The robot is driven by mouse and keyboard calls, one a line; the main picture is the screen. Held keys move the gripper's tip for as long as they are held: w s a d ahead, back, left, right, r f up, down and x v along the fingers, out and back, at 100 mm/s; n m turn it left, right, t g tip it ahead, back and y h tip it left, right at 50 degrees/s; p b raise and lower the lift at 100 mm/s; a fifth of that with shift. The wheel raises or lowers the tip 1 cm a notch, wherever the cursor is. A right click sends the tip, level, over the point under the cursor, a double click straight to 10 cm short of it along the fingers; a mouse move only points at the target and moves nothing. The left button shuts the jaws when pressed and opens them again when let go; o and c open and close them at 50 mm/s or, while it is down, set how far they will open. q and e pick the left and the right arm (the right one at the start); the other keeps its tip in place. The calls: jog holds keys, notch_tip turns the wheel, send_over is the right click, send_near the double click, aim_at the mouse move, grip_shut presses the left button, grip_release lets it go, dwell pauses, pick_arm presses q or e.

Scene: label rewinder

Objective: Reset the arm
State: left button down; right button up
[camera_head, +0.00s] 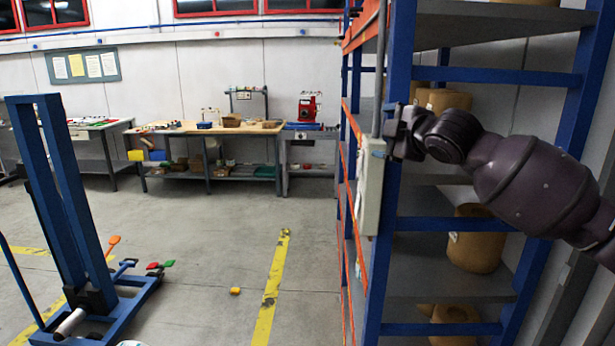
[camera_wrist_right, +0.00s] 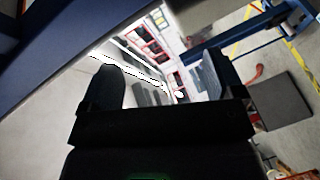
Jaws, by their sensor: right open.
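My right arm comes in from the right in the head view, with its dark purple links stretched to the left. My right gripper (camera_head: 398,132) is at its end, in front of the blue upright of the shelf rack and just above a grey box (camera_head: 370,188) on that upright. In the right wrist view the two dark fingers of the right gripper (camera_wrist_right: 160,88) stand apart with nothing between them. In the head view I cannot tell whether the gripper touches the upright. My left gripper does not show in either view.
The blue and orange rack (camera_head: 400,100) holds several brown rolls (camera_head: 475,240) close to my arm. A blue frame (camera_head: 62,200) stands on the left. Workbenches (camera_head: 210,130) line the back wall.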

jog(key=s+d+f+m+t, duration=0.1)
jog(key=s+f+m, duration=0.25)
jog(key=f, duration=0.65)
jog(key=s+d+f+m, duration=0.1)
jog(key=s+f+m, duration=0.3)
jog(key=f, duration=0.5)
jog(key=s+f+m+t, duration=0.1)
jog(key=s+f+m, duration=0.3)
jog(key=f, duration=0.6)
jog(key=s+d+f+m+g+h+b, duration=0.1)
jog(key=s+d+f+m+g+h, duration=0.1)
jog(key=s+f, duration=1.2)
jog(key=s+d+f+m+g+h, duration=0.3)
jog(key=s+d+f, duration=0.4)
jog(key=s+f, duration=0.6)
jog(key=shift+s+d+f+m+h+b, duration=0.15)
jog(key=shift+s+f+m+h+b, duration=0.2)
jog(key=shift+s+m+h, duration=0.65)
jog(key=shift+s+n, duration=0.15)
jog(key=shift+n, duration=0.1)
jog(key=shift+c, duration=0.5)
